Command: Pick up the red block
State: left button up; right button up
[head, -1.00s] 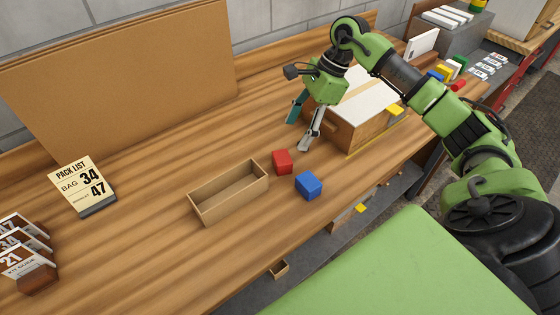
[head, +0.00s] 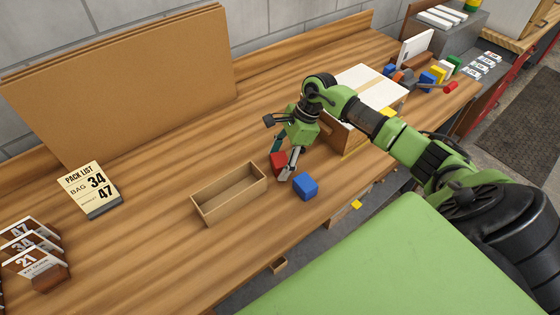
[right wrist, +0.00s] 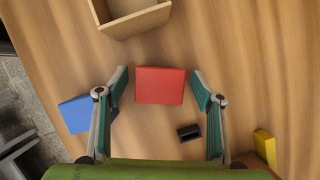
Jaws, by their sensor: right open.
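The red block (head: 278,160) stands on the wooden bench, partly hidden by my right gripper in the head view. In the right wrist view the red block (right wrist: 160,86) lies between the two fingertips, with a gap on each side. My right gripper (head: 282,165) is open and points down at it; the fingers also show in the right wrist view (right wrist: 160,88). A blue block (head: 306,186) stands close by, to the right and nearer the bench's front edge. It shows behind the left finger in the wrist view (right wrist: 74,114). My left gripper is not in view.
An open wooden tray (head: 230,190) is just left of the red block. A larger wooden box (head: 345,139) stands behind on the right. A small dark thing (right wrist: 189,133) and a yellow thing (right wrist: 265,147) show in the wrist view.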

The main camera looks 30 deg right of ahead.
jog(key=c, duration=1.4)
jog(key=shift+o, duration=0.2)
jog(key=shift+r, duration=0.1)
jog(key=shift+d+r+b, duration=0.1)
jog(key=shift+r+b, duration=0.35)
jog(key=shift+b, duration=0.15)
jog(key=s+d+r+b, duration=0.7)
jog(key=s+r+b, duration=0.4)
jog(key=s+r, duration=0.1)
jog(key=shift+s, duration=0.1)
